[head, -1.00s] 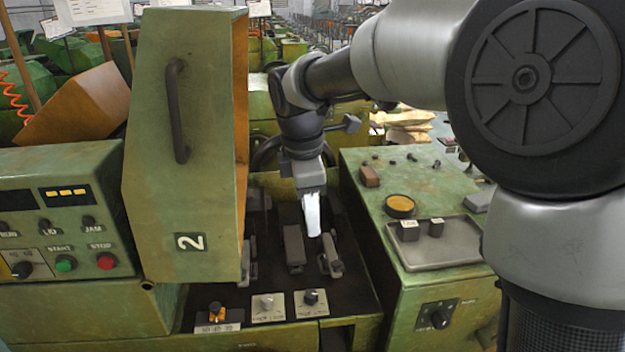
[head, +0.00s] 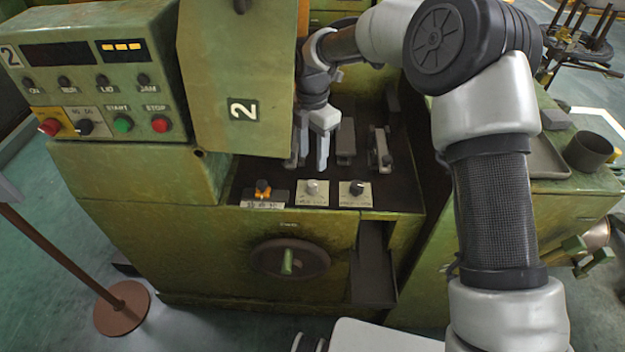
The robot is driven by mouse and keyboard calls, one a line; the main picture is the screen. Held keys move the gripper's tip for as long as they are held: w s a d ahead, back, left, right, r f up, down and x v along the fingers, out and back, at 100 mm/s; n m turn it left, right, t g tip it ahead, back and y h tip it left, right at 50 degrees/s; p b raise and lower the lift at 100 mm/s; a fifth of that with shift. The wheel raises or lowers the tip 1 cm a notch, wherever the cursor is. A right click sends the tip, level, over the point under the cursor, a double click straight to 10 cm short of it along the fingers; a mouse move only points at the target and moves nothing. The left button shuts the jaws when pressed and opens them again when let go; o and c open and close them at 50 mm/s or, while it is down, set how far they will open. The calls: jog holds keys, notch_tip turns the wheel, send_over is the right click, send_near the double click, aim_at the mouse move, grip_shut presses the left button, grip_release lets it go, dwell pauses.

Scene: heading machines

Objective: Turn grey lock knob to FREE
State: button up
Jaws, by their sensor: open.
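The grey lock knob (head: 312,187) sits on a small pale plate at the front of the machine's dark bay, in the middle of a row of three knobs. Its plate lettering is too small to read, so its setting cannot be told. My gripper (head: 308,166) points down just behind and above this knob, its two fingers apart with nothing between them. It appears clear of the knob. A black knob (head: 357,187) on a similar plate is to the right. An orange and black knob (head: 263,187) is to the left.
The raised green lid (head: 230,80) marked 2 stands left of my gripper. A button panel (head: 95,85) is at far left. Grey levers (head: 380,149) stand in the bay to the right. A handwheel (head: 290,259) is on the front face below the knobs.

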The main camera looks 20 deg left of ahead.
aim_at(312, 183)
notch_tip(312, 183, down, 10)
jog(key=shift+r+b, duration=0.15)
jog(key=shift+b, duration=0.2)
jog(key=shift+c, duration=0.4)
jog(key=c, duration=1)
jog(key=shift+o, duration=0.2)
